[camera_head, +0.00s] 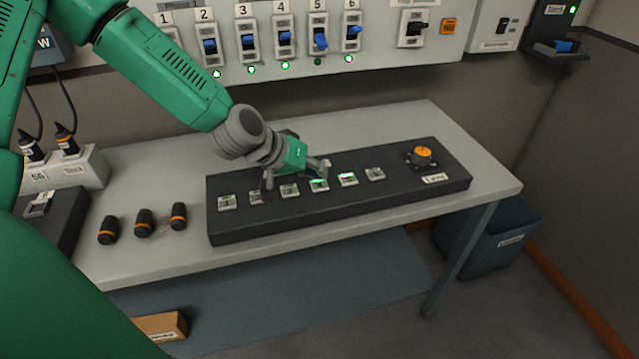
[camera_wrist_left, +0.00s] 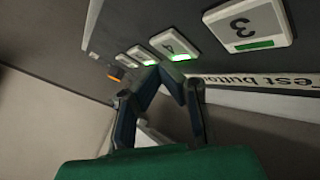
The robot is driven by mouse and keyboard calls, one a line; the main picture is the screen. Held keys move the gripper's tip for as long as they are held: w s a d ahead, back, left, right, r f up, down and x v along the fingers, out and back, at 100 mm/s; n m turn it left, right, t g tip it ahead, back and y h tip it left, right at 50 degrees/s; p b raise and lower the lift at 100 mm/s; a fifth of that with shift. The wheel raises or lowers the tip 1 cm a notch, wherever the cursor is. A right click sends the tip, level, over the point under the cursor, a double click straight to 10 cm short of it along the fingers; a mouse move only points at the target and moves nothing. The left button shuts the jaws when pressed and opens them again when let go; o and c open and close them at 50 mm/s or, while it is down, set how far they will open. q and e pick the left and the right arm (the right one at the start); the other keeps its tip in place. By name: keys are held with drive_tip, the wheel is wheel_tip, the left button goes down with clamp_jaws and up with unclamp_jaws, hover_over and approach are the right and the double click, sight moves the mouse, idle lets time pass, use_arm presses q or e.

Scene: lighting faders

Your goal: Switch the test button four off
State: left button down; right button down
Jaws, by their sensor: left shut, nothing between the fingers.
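The black test panel (camera_head: 340,204) lies on the grey table and carries a row of small pale buttons. Test button four (camera_wrist_left: 172,44) has a bright green lit strip in the left wrist view; it also shows in the head view (camera_head: 319,186), just under my fingers. Test button three (camera_wrist_left: 248,24) beside it has a dimmer green strip. My left gripper (camera_head: 322,168) is shut and empty. Its fingertips (camera_wrist_left: 168,72) are together right by button four's lit edge; I cannot tell whether they touch it. My right gripper is not in view.
An orange knob (camera_head: 422,153) stands at the panel's right end. Several blue switches, such as the one numbered five (camera_head: 320,38), are on the wall box behind. The table's right end is clear.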

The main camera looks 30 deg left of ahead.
sight(318, 184)
use_arm(q)
drive_tip(key=shift+f, duration=0.1)
idle(0.3)
drive_tip(key=shift+f, duration=0.25)
drive_tip(key=shift+f+b, duration=0.3)
drive_tip(key=shift+b, duration=0.15)
idle(0.4)
idle(0.3)
drive_tip(key=shift+r+p, duration=0.75)
drive_tip(key=shift+r, duration=0.05)
wheel_tip(318, 184, up, 5)
drive_tip(key=p, duration=0.4)
drive_tip(key=shift+p, duration=0.3)
